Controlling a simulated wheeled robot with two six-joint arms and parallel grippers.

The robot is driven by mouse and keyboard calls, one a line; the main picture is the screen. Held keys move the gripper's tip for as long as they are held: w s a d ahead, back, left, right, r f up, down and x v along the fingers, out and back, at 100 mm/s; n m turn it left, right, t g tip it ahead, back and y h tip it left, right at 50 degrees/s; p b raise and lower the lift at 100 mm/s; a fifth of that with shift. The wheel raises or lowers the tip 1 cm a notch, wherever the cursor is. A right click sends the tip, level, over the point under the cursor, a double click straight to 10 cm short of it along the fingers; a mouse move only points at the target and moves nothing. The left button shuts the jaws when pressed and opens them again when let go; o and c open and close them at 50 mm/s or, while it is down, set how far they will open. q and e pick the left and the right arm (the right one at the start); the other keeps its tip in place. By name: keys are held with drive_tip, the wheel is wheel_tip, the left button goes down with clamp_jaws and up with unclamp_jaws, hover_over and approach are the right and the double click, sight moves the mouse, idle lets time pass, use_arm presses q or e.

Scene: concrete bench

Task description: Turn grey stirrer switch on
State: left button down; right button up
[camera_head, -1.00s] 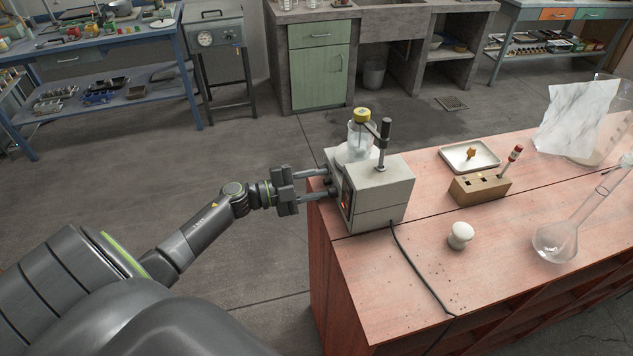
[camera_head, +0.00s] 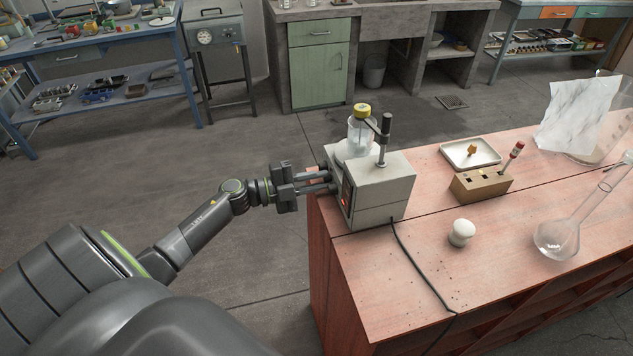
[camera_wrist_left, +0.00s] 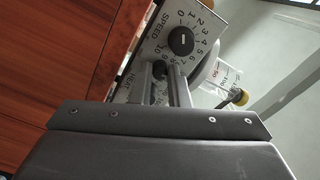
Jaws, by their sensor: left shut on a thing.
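The grey stirrer (camera_head: 382,196) stands on the left end of the red bench, with a bottle (camera_head: 361,135) with a yellow cap on its plate. Its front panel faces my left arm and shows a small red light. In the left wrist view, the panel (camera_wrist_left: 152,45) has a black SPEED dial (camera_wrist_left: 182,41) with its pointer near 0. A small dark knob (camera_wrist_left: 160,69) sits below the dial. My left gripper (camera_head: 330,181) reaches the front panel from the left. Its fingers (camera_wrist_left: 161,75) are shut on the dark knob, partly hiding it and the HEAT marking.
A cord (camera_head: 420,268) runs from the stirrer to the bench's front edge. A white knob-shaped object (camera_head: 461,232), a wooden block (camera_head: 482,185), a white tray (camera_head: 469,152) and a round-bottomed flask (camera_head: 556,239) stand to the right. Open floor lies left of the bench.

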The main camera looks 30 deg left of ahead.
use_arm(q)
drive_tip(key=m+b, duration=0.1)
drive_tip(key=m, duration=0.1)
drive_tip(key=m+b, duration=0.1)
drive_tip(key=m, duration=0.1)
drive_tip(key=shift+f+m+b, duration=0.2)
drive_tip(key=shift+m+b, duration=0.1)
drive_tip(key=shift+b, duration=0.05)
drive_tip(key=shift+r+m+b, duration=0.1)
drive_tip(key=shift+m+b, duration=0.35)
drive_tip(key=shift+m, duration=0.35)
drive_tip(key=c, duration=1.4)
unclamp_jaws()
